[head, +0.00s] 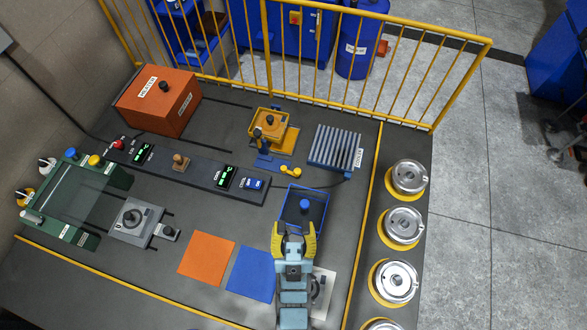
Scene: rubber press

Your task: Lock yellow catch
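A small yellow part (290,170) with rounded ends, which may be the yellow catch, lies at the blue bracket (267,162) near the table's middle. It is too small to tell whether it is locked. Behind it stands a yellow fixture (270,124) with a dark knob on top. My gripper (294,229) has yellow fingers spread apart with nothing visible between them. It is in front of the yellow part, at the near side of the blue tray. Its height above the table is hard to tell.
The blue tray (324,203) holds a dark blue knobbed thing. A ribbed blue rack (334,147), an orange heater box (158,100) and a green press (72,200) stand around. Orange (206,257) and blue (251,273) mats lie left of my arm. Yellow railing (400,35) bounds the back.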

